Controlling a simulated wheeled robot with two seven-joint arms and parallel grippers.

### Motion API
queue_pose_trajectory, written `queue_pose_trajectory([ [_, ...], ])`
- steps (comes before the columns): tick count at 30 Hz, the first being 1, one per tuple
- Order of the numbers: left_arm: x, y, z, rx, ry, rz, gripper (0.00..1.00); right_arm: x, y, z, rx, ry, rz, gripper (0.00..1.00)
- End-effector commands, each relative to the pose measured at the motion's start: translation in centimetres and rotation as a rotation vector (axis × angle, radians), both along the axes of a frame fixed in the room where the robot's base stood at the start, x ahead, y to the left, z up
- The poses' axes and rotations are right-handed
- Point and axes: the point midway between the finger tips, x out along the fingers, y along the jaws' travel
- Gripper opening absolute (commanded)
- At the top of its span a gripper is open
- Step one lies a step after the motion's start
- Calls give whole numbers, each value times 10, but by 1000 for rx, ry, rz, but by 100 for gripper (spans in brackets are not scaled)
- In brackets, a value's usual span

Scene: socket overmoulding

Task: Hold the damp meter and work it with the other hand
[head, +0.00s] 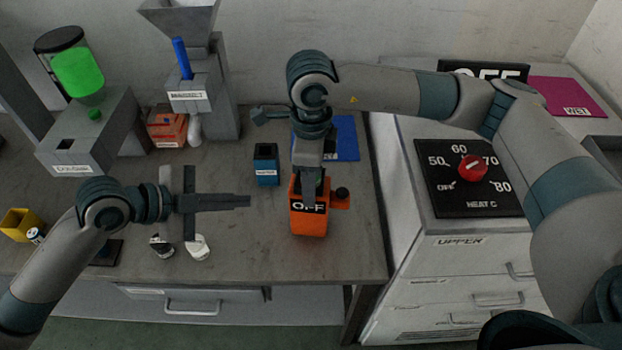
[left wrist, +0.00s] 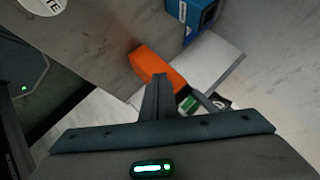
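The damp meter appears to be the orange device (head: 309,222) with a black display reading OFF, standing near the table's front right. An orange tab with a dark round knob (head: 342,193) shows at its right. My right gripper (head: 309,195) reaches down over the meter's top from above; its fingers partly cover the meter, and I cannot tell whether they grip it. My left gripper (head: 248,201) points right toward the meter, with a gap between; its fingers are together and empty. An orange block, probably the meter, shows beyond these fingers in the left wrist view (left wrist: 160,66).
A dark blue box (head: 266,165) and a blue mat (head: 343,140) lie behind the meter. A grey hopper machine (head: 208,95) and a green-topped dispenser (head: 85,130) stand at back left. A drawer cabinet with a red dial (head: 472,168) is at right.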

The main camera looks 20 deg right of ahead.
Motion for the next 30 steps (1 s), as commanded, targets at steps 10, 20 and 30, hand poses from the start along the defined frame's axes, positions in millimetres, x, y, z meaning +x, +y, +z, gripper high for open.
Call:
queue_pose_trajectory([
  [10, -53, -89, 51, -190, -5, -139, 0, 0, 0, 0, 1, 0, 0, 25],
  [20, -79, -140, 86, -239, -56, -229, 0, 0, 0, 0, 1, 0, 0, 25],
  [30, -94, -190, 94, -75, -191, -346, 0, 0, 0, 0, 1, 0, 0, 25],
])
